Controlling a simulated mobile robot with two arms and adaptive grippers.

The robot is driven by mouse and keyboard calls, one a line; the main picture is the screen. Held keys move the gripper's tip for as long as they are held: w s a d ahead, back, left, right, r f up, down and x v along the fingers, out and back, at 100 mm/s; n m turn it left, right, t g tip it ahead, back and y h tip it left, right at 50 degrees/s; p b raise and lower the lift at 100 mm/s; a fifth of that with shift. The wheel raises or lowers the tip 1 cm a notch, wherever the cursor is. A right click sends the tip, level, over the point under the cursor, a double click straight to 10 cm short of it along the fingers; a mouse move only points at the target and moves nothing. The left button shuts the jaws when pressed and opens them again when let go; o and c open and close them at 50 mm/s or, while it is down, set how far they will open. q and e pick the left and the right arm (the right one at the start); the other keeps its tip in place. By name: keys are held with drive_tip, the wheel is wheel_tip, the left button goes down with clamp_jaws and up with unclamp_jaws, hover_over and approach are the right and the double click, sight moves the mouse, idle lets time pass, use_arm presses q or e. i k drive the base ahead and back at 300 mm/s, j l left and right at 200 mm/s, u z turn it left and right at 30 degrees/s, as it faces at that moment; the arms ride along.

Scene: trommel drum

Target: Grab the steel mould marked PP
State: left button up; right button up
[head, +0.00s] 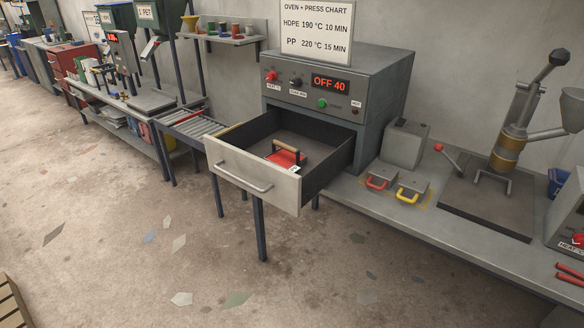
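Two small grey steel moulds sit side by side on the bench, right of the oven, in the head view. One mould (384,171) has a red handle at its front, and the other mould (414,182) has a yellow handle. Any marking on them is too small to read, so I cannot tell which is PP. Both lie flat and look unobstructed. Neither of my grippers is in view.
The oven (375,95) reads OFF 40; its drawer (257,181) is pulled out, holding a red object with a wooden handle (287,155). A grey box (404,145) stands behind the moulds. A lever press (512,130) stands right. Floor in front is clear.

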sight(287, 158)
drive_tip(key=i+j+z, duration=0.15)
drive_tip(key=z, duration=0.25)
drive_tip(key=i+j+z, duration=0.2)
drive_tip(key=z, duration=0.2)
